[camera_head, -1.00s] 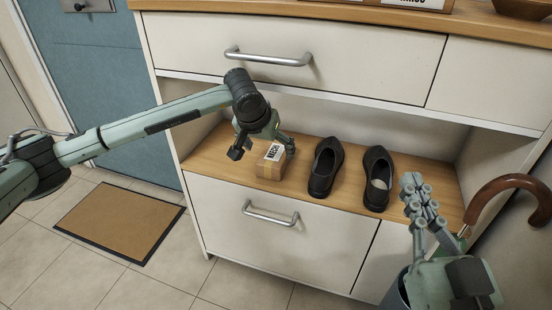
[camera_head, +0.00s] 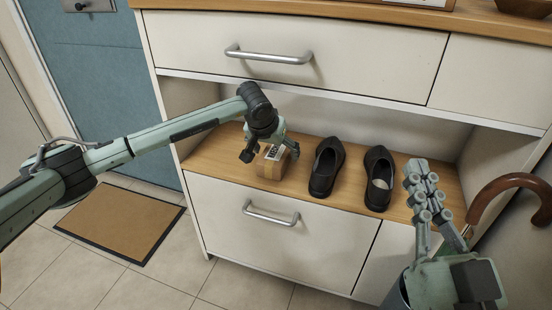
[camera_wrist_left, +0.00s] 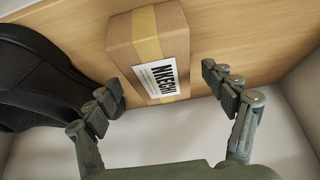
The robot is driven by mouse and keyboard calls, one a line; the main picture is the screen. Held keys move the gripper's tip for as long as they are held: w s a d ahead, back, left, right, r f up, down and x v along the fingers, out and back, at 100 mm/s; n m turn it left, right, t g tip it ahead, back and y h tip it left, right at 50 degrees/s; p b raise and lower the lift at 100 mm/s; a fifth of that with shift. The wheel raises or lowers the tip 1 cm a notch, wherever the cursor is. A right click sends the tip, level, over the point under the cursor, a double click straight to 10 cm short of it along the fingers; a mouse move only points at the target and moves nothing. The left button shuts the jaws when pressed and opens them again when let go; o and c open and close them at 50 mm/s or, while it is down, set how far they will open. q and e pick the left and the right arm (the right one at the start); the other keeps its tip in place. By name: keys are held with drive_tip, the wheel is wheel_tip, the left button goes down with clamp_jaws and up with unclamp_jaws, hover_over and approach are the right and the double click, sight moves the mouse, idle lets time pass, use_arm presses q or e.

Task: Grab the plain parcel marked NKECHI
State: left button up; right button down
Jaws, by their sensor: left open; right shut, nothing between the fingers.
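The plain brown parcel (camera_head: 269,170) stands on the wooden shelf (camera_head: 222,160), left of the shoes. In the left wrist view the parcel (camera_wrist_left: 148,38) has a tan tape strip and a white label (camera_wrist_left: 163,77) reading NKECHI. My left gripper (camera_head: 270,154) is open at the parcel, with its fingers partly covering it in the head view. In the left wrist view the left gripper's fingertips (camera_wrist_left: 158,97) are spread to either side of the label end, with nothing held. My right gripper (camera_head: 418,172) is shut and empty at the right, in front of the shelf.
Two black shoes (camera_head: 326,168) (camera_head: 378,178) stand right of the parcel; one (camera_wrist_left: 45,80) is close to a left finger. A drawer with a metal handle (camera_head: 268,57) overhangs the shelf. A brown umbrella handle (camera_head: 500,188) is at far right.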

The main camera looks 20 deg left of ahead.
use_arm(q)
drive_tip(key=shift+f+b, duration=0.25)
drive_tip(key=shift+b, duration=0.05)
idle(0.4)
drive_tip(key=c, duration=1.4)
